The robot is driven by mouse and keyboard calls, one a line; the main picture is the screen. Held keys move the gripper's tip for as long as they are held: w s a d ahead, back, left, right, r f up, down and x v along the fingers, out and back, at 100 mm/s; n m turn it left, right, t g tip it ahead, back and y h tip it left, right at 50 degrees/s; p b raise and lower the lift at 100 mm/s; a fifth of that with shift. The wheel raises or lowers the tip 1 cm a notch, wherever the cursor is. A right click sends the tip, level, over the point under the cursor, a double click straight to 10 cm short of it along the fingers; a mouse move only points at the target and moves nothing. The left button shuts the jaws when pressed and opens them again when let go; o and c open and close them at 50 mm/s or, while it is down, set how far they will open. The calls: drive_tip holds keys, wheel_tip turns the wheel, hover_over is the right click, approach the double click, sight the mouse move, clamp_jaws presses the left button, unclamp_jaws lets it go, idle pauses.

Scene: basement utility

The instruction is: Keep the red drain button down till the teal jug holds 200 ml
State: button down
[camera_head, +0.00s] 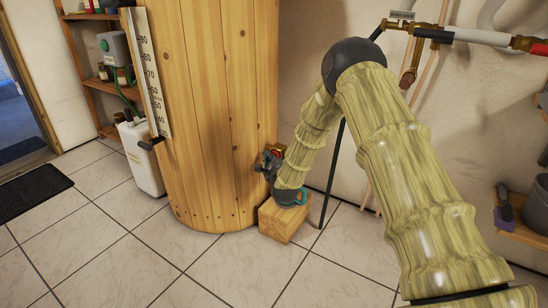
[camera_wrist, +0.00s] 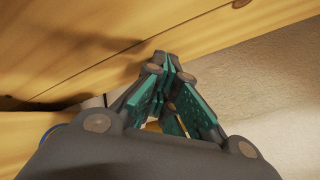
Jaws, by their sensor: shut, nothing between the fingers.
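My gripper (camera_head: 267,162) is low at the right side of the wooden tank (camera_head: 215,110), at its wall. In the wrist view my gripper's teal-padded fingers (camera_wrist: 172,66) are together with nothing between them, their tips close to the planks. A small red part (camera_head: 282,147), likely the drain button, shows just above my gripper; my gripper hides most of that spot, so I cannot tell whether they touch. A teal part (camera_head: 303,197), likely the jug, shows over the wooden block (camera_head: 284,222), mostly hidden by my arm. The level in the jug cannot be read.
A scale board (camera_head: 151,75) is on the tank's left side. A white canister (camera_head: 140,158) stands left of the tank. Pipes (camera_head: 420,50) run on the wall, and a low shelf (camera_head: 522,228) is at right. The tiled floor in front is clear.

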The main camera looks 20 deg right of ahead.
drive_tip(key=shift+s+a, duration=0.1)
drive_tip(key=shift+s+a+p, duration=0.3)
drive_tip(key=shift+s+a, duration=0.15)
drive_tip(key=shift+a, duration=0.1)
drive_tip(key=shift+a, duration=0.1)
drive_tip(key=shift+s+a+p, duration=0.3)
drive_tip(key=shift+s+a, duration=0.5)
drive_tip(key=shift+a, duration=0.15)
drive_tip(key=shift+s+a+p, duration=0.3)
drive_tip(key=shift+s+a, duration=0.45)
drive_tip(key=shift+a, duration=0.2)
idle(1.0)
